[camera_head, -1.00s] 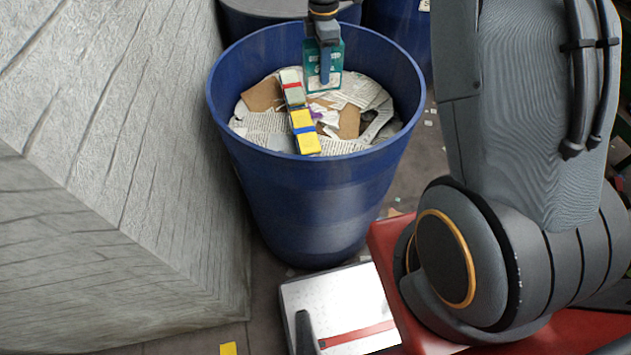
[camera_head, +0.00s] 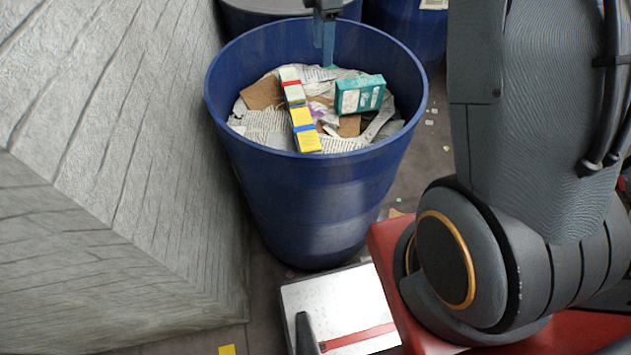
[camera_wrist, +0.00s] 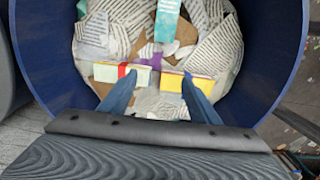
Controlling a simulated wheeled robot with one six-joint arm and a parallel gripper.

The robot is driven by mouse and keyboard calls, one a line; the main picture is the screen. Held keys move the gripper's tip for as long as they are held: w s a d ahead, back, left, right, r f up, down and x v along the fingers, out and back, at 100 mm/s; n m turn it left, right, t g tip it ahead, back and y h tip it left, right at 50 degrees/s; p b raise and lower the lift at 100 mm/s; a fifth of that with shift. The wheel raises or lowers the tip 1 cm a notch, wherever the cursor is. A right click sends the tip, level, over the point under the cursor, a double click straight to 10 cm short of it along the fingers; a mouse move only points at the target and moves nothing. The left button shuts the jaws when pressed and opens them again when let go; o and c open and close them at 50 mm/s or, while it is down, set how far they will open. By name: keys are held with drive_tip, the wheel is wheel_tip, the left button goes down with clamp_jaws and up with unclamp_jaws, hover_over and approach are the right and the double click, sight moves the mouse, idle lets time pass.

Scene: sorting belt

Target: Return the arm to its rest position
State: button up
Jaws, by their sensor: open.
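My gripper (camera_head: 326,40) is at the top of the head view, above the far inside of the blue bin (camera_head: 305,195). In the wrist view my gripper (camera_wrist: 160,100) has its two blue fingers spread with nothing between them. A teal and white box (camera_head: 360,95) lies on the paper in the bin, apart from the fingers; it also shows at the top of the wrist view (camera_wrist: 167,18). A white box with a red band (camera_head: 291,86) and a yellow box with a blue band (camera_head: 305,130) lie end to end beside it.
Paper and cardboard scraps (camera_head: 262,125) fill the bin's bottom. A pale, rough-surfaced block (camera_head: 110,150) stands close on the left. More dark blue bins (camera_head: 408,30) stand behind. The bin's rim surrounds the space below my gripper.

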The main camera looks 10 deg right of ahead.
drive_tip(key=shift+r, duration=1.1)
drive_tip(key=s+f+m+t+b, duration=0.1)
drive_tip(key=s+f+m, duration=0.1)
drive_tip(key=s+m, duration=1.6)
drive_tip(key=s, duration=0.7)
